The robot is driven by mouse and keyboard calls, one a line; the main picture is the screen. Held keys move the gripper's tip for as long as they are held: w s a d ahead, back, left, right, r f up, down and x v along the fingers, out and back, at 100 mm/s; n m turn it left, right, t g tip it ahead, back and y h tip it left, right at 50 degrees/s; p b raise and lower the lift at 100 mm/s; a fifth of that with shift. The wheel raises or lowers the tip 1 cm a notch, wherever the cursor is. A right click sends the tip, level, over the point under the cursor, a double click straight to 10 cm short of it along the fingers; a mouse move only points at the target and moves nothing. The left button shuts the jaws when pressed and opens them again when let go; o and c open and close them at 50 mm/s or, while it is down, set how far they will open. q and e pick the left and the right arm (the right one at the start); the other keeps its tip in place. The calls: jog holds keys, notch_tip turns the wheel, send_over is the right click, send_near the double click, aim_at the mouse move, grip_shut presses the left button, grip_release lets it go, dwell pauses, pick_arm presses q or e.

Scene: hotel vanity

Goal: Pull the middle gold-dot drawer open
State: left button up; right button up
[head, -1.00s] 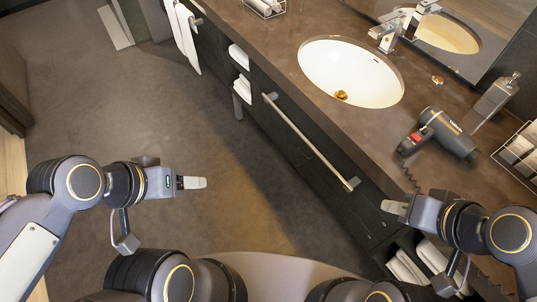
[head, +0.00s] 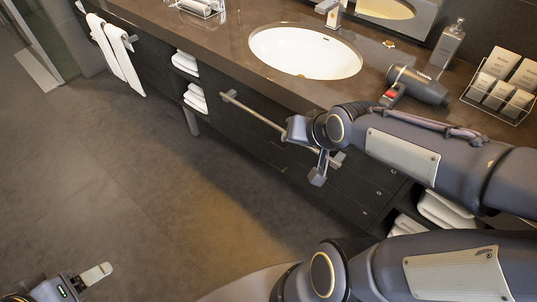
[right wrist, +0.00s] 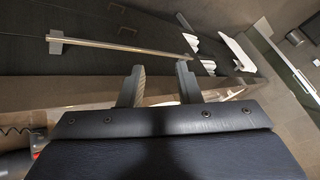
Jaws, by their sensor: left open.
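The dark drawer stack (head: 352,190) is in the vanity front, right of the metal bar, with small pale dots on its fronts. The middle drawer looks shut; my right arm partly covers the stack from above. My left gripper (head: 92,275) is open and empty over the floor at lower left, far from the drawers.
A metal bar (head: 262,119) runs along the vanity front. The counter holds a sink (head: 300,55), a hair dryer (head: 420,86), a soap bottle (head: 447,45) and a wire basket (head: 500,100). The floor (head: 130,170) is clear.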

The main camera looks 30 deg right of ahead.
jog(key=w+d+f+m+t+b, duration=0.1)
jog(key=w+d+f+m+b, duration=0.1)
jog(key=w+f+b, duration=0.55)
jog(key=w+d+f+m+t+b, duration=0.15)
jog(key=f+b, duration=0.35)
jog(key=f, duration=0.5)
jog(key=w+d+f+m+t+b, duration=0.2)
jog(key=w+f+m+b, duration=0.1)
jog(key=w+f+b, duration=0.4)
jog(key=m+t+b, duration=0.5)
jog(key=m+b, duration=0.2)
jog(key=b, duration=0.4)
send_near(278, 146)
jog(key=w, duration=0.5)
jog(key=w+f+b, duration=0.1)
jog(key=w, duration=0.1)
jog(key=w+b, duration=0.1)
jog(key=w, duration=0.2)
jog(key=shift+f, duration=0.15)
grip_shut()
